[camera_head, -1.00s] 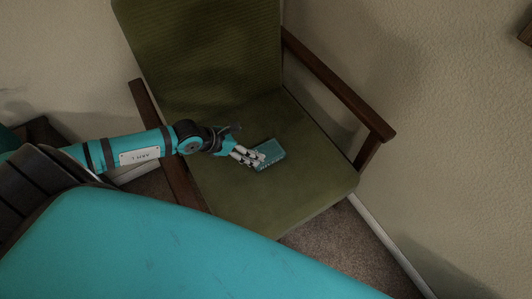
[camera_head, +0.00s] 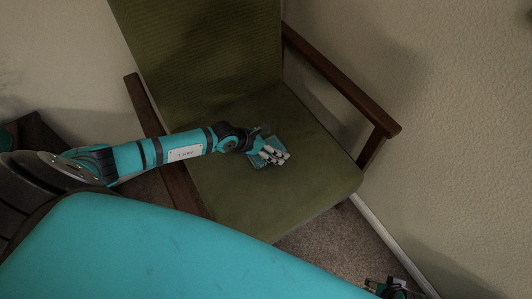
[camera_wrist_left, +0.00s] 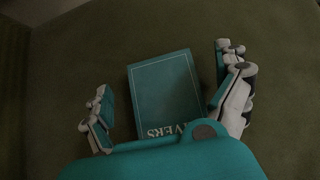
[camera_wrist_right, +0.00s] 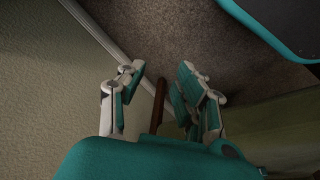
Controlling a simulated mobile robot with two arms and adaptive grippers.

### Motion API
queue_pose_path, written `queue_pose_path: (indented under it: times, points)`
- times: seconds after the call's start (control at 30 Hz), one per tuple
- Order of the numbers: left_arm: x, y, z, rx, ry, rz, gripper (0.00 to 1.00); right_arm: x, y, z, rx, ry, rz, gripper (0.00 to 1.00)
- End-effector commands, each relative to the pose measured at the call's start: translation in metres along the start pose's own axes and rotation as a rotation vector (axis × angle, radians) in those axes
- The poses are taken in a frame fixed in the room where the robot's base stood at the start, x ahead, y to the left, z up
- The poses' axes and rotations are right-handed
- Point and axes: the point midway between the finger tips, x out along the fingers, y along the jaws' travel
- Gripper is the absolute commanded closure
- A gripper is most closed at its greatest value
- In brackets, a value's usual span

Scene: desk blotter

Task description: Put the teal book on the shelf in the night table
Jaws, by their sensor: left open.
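The teal book (camera_head: 255,163) lies flat on the green seat of the armchair, partly hidden under my left gripper (camera_head: 275,156). In the left wrist view the book (camera_wrist_left: 165,88) is between the two spread fingers of my left gripper (camera_wrist_left: 163,75), with gaps on both sides. That gripper is open and empty, above the book. My right gripper (camera_wrist_right: 160,78) is open and empty over the floor beside the chair. Part of it shows at the bottom right of the head view (camera_head: 392,289). I cannot make out the night table's shelf.
The green armchair (camera_head: 290,200) has wooden armrests; my left arm passes over the left one (camera_head: 182,190). A wall (camera_head: 450,130) stands close on the right. Dark furniture (camera_head: 38,138) shows at the left edge. The seat around the book is clear.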

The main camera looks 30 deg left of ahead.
Motion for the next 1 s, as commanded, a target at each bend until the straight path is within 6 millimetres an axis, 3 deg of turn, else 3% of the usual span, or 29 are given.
queue_pose_path:
  times: [0.17, 0.4, 0.9, 0.97, 1.0]
  points:
    - [0.012, 0.000, 0.000, 0.000, -0.001, 0.000, 0.00, -0.015, 0.001, -0.004, 0.001, 0.009, 0.002, 0.66]
    - [0.012, 0.000, 0.000, 0.000, -0.001, 0.000, 0.00, -0.017, 0.001, -0.004, 0.001, 0.008, 0.002, 0.66]
    - [0.012, 0.000, 0.000, 0.000, 0.000, 0.000, 0.63, -0.016, 0.001, -0.004, 0.002, 0.008, 0.002, 0.66]
    - [0.012, 0.000, 0.000, 0.000, 0.000, 0.000, 0.63, -0.016, 0.001, -0.004, 0.002, 0.008, 0.002, 0.66]
    - [0.012, 0.000, 0.001, 0.000, -0.001, 0.000, 0.69, -0.016, 0.001, -0.004, 0.002, 0.008, 0.002, 0.66]
